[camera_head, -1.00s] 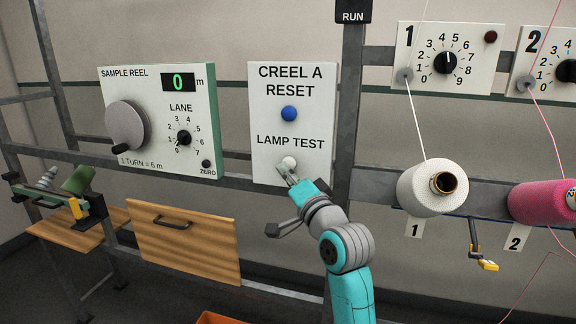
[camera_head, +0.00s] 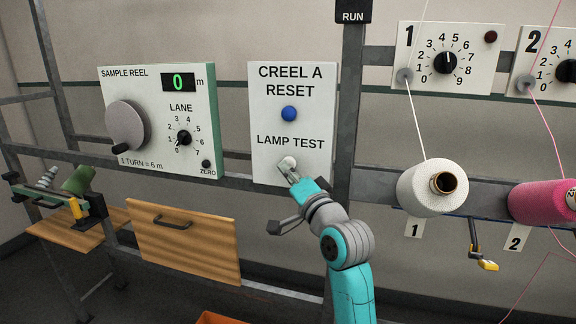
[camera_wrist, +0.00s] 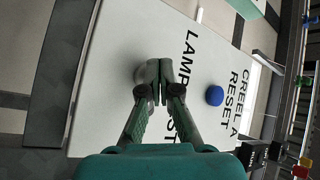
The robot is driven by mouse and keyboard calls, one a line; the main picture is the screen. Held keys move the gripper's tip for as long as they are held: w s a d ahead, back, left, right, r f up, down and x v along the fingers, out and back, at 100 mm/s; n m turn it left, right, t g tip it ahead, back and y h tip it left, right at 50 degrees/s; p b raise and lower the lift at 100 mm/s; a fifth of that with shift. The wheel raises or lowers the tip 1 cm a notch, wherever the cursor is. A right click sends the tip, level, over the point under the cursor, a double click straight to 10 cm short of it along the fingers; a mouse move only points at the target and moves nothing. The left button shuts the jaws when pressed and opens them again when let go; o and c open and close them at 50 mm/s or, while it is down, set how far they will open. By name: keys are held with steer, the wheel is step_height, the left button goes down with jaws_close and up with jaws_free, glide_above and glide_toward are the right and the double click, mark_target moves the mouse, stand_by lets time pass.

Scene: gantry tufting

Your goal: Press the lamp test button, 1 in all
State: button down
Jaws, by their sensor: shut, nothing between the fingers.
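The lamp test button (camera_head: 287,162) is a round whitish knob under the words LAMP TEST on the white CREEL A panel (camera_head: 262,130). My gripper (camera_head: 289,172) is shut and empty, its tips right at the button's lower edge in the head view. In the wrist view the closed fingertips (camera_wrist: 154,66) overlap the pale button (camera_wrist: 140,75), hiding part of it. I cannot tell whether the tips press it or only sit just in front. The blue reset button (camera_head: 289,114) sits above on the same panel and also shows in the wrist view (camera_wrist: 214,96).
Left of the panel is the sample reel box (camera_head: 205,120), its display reading 0. A grey post (camera_head: 347,120) stands just right of the panel. White yarn (camera_head: 415,190) and pink yarn (camera_head: 540,202) cones sit further right. A wooden drawer front (camera_head: 185,240) is lower left.

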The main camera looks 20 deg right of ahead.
steer(key=shift+w+d, duration=0.15)
stand_by(0.7)
steer(key=shift+s+a, duration=0.55)
steer(key=shift+s, duration=0.15)
steer(key=shift+s, duration=0.1)
steer(key=shift+s+a, duration=0.75)
steer(key=shift+s, duration=0.25)
steer(key=shift+s+a, duration=0.7)
steer(key=shift+s, duration=0.25)
